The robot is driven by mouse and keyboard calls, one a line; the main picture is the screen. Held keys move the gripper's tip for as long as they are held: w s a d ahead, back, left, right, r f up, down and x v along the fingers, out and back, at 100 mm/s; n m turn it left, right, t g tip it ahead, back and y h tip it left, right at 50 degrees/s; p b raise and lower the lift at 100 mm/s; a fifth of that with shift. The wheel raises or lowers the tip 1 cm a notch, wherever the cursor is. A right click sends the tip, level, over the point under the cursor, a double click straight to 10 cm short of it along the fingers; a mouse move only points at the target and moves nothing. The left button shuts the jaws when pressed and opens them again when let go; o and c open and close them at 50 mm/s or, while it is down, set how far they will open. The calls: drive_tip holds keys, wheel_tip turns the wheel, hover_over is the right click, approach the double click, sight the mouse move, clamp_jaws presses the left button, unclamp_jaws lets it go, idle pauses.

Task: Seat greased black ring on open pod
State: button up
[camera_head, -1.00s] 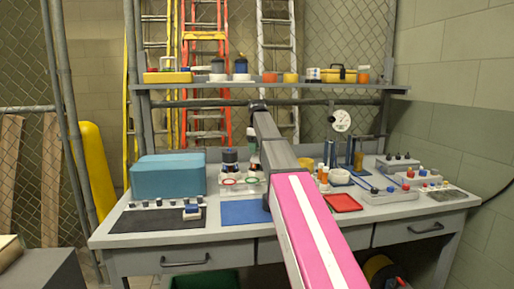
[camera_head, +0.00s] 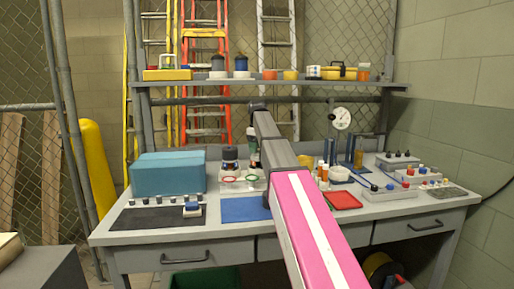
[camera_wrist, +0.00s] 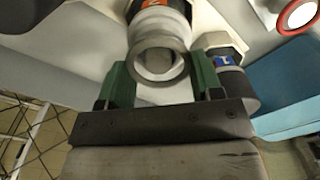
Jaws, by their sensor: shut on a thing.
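In the wrist view my gripper (camera_wrist: 158,75), with green fingers, is shut on a dark grey ring (camera_wrist: 160,85), which I see tilted with its hole open to the camera. Just beyond the ring is a pod with a pale ribbed end (camera_wrist: 160,24) and an orange-marked black body. The ring overlaps this end in the picture; I cannot tell whether they touch. A second pod with a blue label (camera_wrist: 224,60) stands to the right. In the head view my gripper (camera_head: 253,148) is over the back of the bench, beside a dark pod (camera_head: 230,154).
A red ring (camera_head: 228,179) and a green ring lie near the pods. A teal box (camera_head: 168,175) stands left, a blue mat (camera_head: 243,209) in front, and a red tray (camera_head: 343,200) right. A shelf (camera_head: 290,88) with jars runs above the bench (camera_head: 165,232).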

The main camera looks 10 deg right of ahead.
drive_tip(key=shift+f, duration=0.6)
idle(0.5)
drive_tip(key=o, duration=1)
drive_tip(key=shift+c, duration=0.2)
wheel_tip(320, 180, up, 10)
drive_tip(key=shift+f, duration=0.15)
drive_tip(key=shift+r, duration=0.55)
